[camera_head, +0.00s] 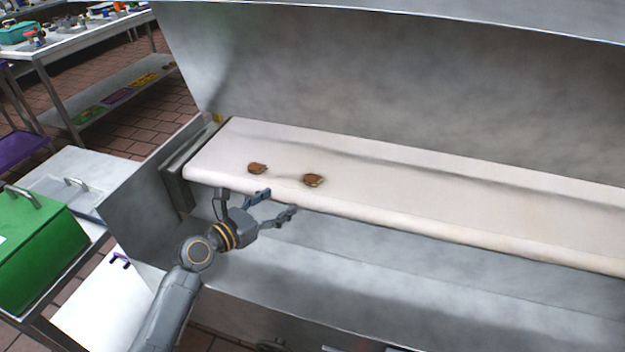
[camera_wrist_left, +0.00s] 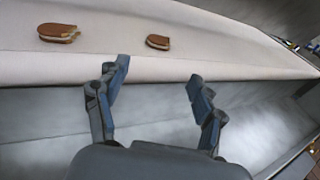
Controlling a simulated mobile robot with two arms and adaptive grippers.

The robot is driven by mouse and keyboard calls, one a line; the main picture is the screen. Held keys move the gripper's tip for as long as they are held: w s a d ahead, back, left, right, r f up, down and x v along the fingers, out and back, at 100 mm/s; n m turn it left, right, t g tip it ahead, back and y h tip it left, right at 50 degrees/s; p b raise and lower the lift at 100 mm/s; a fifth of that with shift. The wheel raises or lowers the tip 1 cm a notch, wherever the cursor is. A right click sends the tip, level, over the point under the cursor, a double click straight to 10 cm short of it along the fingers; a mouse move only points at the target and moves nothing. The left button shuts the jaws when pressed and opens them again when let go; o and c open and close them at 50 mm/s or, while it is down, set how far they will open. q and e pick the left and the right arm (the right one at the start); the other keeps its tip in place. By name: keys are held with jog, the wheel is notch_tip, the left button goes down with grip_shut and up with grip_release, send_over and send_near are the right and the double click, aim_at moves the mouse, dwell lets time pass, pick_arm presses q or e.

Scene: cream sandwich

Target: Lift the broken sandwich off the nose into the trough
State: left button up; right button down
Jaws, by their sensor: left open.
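Two brown sandwiches with pale filling lie on the white belt near its rounded front edge. The left sandwich (camera_head: 257,168) also shows in the left wrist view (camera_wrist_left: 58,34), with a strip of cream visible. The right sandwich (camera_head: 313,181) also shows in the wrist view (camera_wrist_left: 158,42) and looks like a partial piece. I cannot tell for sure which is the broken one. My left gripper (camera_head: 272,201) is open and empty, in front of the belt's nose (camera_head: 400,227) and above the grey trough (camera_head: 400,270). It touches neither sandwich. My right gripper is out of view.
A steel wall (camera_head: 400,90) rises behind the belt. A side plate (camera_head: 165,180) closes the belt's left end. A green box (camera_head: 35,250) stands at the left on a steel bench. The belt right of the sandwiches is bare, and the visible trough looks empty.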

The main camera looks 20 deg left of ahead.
pick_arm(q)
send_near(311, 178)
jog(key=w+d+f, duration=0.1)
jog(key=w, duration=0.1)
jog(key=shift+w+d, duration=0.3)
jog(key=shift+w, duration=0.25)
jog(key=x, duration=0.4)
jog(key=shift+w+r, duration=0.2)
jog(key=shift+w, duration=0.05)
jog(key=c, duration=0.8)
